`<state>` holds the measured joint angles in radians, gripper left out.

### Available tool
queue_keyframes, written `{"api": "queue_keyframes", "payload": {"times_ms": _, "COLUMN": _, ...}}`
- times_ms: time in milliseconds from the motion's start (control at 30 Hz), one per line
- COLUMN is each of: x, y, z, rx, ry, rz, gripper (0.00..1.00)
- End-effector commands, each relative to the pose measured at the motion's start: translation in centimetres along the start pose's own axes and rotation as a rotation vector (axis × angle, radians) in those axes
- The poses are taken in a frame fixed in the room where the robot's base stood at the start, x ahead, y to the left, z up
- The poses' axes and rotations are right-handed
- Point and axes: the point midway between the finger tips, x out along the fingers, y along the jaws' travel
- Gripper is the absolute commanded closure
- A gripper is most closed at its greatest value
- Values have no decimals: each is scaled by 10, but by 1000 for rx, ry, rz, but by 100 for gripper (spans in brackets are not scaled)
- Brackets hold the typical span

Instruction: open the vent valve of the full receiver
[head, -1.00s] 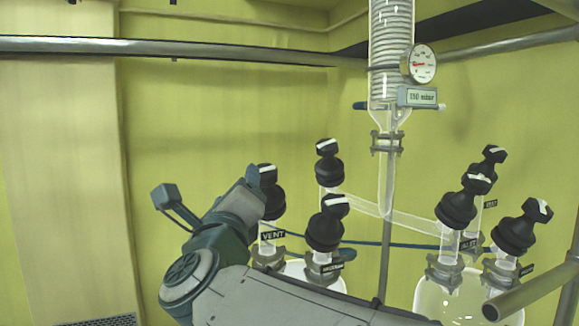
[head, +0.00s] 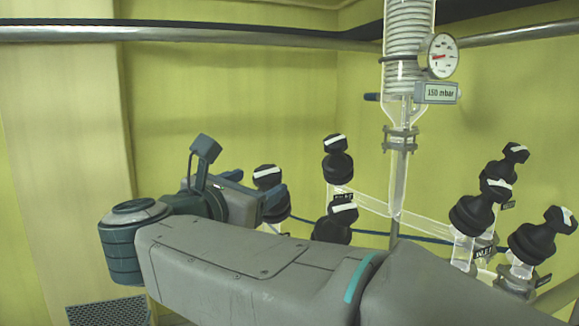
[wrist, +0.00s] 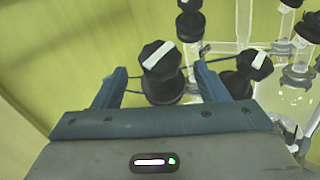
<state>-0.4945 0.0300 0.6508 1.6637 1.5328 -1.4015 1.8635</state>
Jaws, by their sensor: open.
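The vent valve of the left receiver has a black knob (head: 267,178) with a white bar on top. In the wrist view this knob (wrist: 160,57) lies between the two open fingers, with its bar slanting. My gripper (head: 254,190) is open beside the knob in the head view and hides its lower part and label. In the wrist view my gripper (wrist: 160,82) shows free space on both sides of the knob. The receiver bodies are mostly hidden or out of view, so I cannot tell which is full.
A second black knob (wrist: 255,65) stands just right of the right finger. Another knob (head: 338,158) rises behind. The right group of knobs (head: 482,207) stands farther right. A gauge (head: 438,55) and a 150 mbar display (head: 437,93) hang by the glass condenser (head: 408,45).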

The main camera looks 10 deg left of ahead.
Motion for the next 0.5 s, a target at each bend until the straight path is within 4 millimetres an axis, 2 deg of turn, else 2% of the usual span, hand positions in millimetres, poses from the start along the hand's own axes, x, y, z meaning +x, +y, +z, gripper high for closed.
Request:
{"api": "queue_keyframes", "payload": {"times_ms": 100, "x": 26, "y": 0, "z": 4, "rx": -2, "ry": 0, "rz": -4, "gripper": 33}}
{"api": "queue_keyframes", "payload": {"times_ms": 233, "x": 47, "y": 0, "z": 2, "rx": -3, "ry": 1, "rz": -2, "gripper": 33}}
{"api": "queue_keyframes", "payload": {"times_ms": 500, "x": 67, "y": 0, "z": 0, "rx": -2, "ry": 0, "rz": 1, "gripper": 33}}
